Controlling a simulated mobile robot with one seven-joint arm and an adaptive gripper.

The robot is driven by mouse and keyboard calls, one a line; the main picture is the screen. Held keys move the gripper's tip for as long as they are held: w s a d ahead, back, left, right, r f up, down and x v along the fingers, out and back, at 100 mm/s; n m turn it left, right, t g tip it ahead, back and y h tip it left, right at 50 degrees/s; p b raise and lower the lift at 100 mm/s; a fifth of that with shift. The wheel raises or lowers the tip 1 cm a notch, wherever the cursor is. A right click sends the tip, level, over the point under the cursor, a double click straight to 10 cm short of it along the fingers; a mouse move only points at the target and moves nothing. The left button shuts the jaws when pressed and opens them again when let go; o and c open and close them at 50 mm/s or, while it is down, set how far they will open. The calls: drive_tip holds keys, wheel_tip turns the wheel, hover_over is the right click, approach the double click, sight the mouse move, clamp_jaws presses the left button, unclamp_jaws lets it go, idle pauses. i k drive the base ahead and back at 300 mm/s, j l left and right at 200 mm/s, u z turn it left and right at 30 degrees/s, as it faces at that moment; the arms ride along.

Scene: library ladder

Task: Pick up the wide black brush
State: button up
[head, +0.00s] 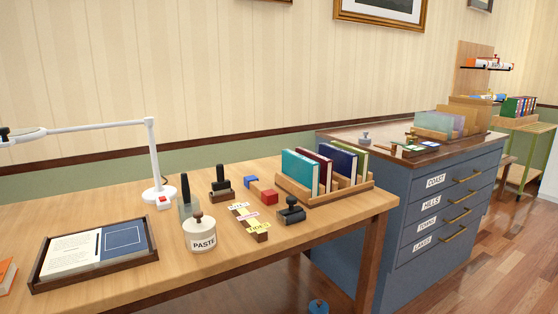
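I cannot single out the wide black brush with certainty in the head view. One black upright handle (185,188) stands in a grey-green holder behind the white paste jar (200,235). A second black upright handle (220,175) rises from a dark, brown-edged block to its right. A low black piece with a knob (291,211) sits near the table's front edge, right of the labelled strip. All three stand on the wooden table (185,275). My gripper is not in view.
A white lamp (152,160) and a framed tray (95,255) take up the table's left side. A wooden rack (350,190) of books stands at the right. A blue drawer cabinet (420,215) stands beyond. Bare tabletop lies along the front edge.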

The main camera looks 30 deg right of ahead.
sight(222, 186)
drive_tip(key=i+l, duration=0.35)
drive_tip(key=l, duration=0.15)
drive_tip(key=i+l, duration=0.35)
drive_tip(key=l, duration=0.15)
drive_tip(key=i, duration=0.95)
